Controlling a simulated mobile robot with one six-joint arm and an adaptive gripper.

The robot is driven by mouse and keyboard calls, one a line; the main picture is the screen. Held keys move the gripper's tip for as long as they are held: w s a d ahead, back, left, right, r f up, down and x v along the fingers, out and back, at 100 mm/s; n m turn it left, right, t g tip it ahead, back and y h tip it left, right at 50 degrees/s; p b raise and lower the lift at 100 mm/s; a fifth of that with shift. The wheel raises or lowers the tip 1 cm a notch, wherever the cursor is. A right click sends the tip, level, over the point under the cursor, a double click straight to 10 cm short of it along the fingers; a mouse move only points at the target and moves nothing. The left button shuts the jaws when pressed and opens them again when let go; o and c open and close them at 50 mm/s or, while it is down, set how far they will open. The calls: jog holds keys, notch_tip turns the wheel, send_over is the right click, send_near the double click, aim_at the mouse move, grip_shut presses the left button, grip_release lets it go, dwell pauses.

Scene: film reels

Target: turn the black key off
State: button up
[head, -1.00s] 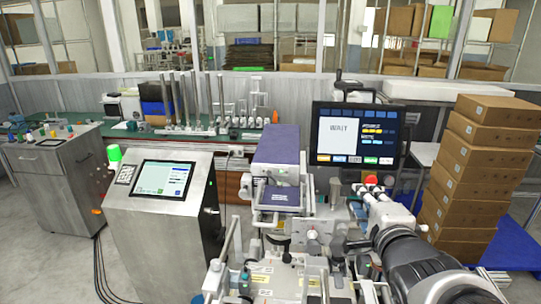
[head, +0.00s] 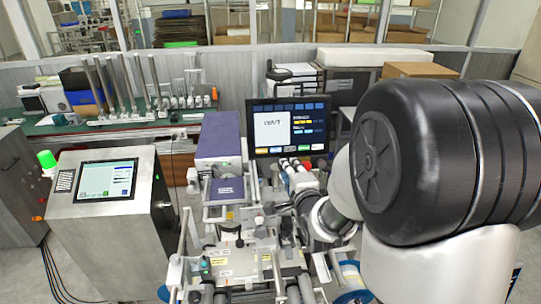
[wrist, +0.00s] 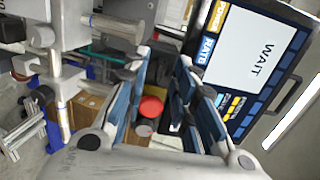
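My gripper (head: 294,166) is at the front of the machine, just below the monitor. In the wrist view its two blue-padded fingers (wrist: 164,58) are spread apart with a gap between them. A red round button (wrist: 151,107) shows in that gap, with a small greyish round part (wrist: 143,129) just below it. I see no contact between fingers and button. I cannot make out the black key clearly in either view; dark parts near the button are too small to tell, and my arm and gripper hide some of this area.
The monitor (head: 287,127) reads WAIT and stands close behind my gripper; it also shows in the wrist view (wrist: 258,55). A purple box-shaped unit (head: 218,138) is to the left. A steel console (head: 108,205) with a screen and green lamp stands further left.

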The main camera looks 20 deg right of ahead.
jog(key=shift+w+f, duration=0.15)
jog(key=shift+w, duration=0.4)
jog(key=shift+c, duration=0.5)
grip_shut()
